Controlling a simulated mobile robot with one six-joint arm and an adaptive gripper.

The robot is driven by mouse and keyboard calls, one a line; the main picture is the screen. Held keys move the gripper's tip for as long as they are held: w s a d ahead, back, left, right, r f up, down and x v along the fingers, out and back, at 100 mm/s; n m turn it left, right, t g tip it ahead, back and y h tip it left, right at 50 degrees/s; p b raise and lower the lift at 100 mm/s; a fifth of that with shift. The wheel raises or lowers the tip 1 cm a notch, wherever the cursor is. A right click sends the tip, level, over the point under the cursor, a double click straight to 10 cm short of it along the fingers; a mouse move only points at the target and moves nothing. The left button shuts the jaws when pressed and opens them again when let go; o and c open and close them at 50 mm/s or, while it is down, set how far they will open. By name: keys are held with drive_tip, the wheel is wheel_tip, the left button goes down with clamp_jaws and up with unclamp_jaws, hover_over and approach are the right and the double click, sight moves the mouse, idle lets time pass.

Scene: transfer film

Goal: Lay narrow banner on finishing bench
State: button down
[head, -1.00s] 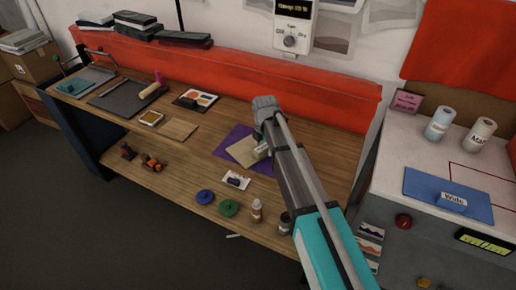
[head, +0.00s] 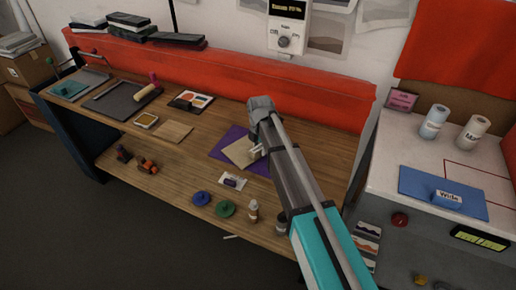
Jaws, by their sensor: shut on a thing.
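A purple sheet (head: 223,143), which I take for the narrow banner, lies at bench height with a beige square (head: 239,152) over its middle. The finishing bench (head: 185,170) is the long wooden table beneath. My gripper (head: 257,151) points down at the right side of the beige square and is shut. The wrist hides most of the fingers and the grip itself. Whether the sheet touches the wood cannot be told. A blue sheet (head: 420,185) with a "Wide" label lies on the grey cabinet at right.
Blue (head: 200,198) and green (head: 225,208) discs, a small bottle (head: 253,211) and a white card (head: 233,181) sit near the front edge. A beige slab (head: 173,131) lies left. White rolls (head: 434,122) stand on the cabinet.

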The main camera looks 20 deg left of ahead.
drive_tip(key=shift+r+p, duration=1.25)
drive_tip(key=shift+r, duration=0.05)
drive_tip(key=s+d+r+p, duration=0.7)
drive_tip(key=s+r+p, duration=0.3)
drive_tip(key=s, duration=0.1)
drive_tip(key=shift+s+d+r, duration=0.15)
drive_tip(key=shift+s+d, duration=0.2)
drive_tip(key=shift+s, duration=0.05)
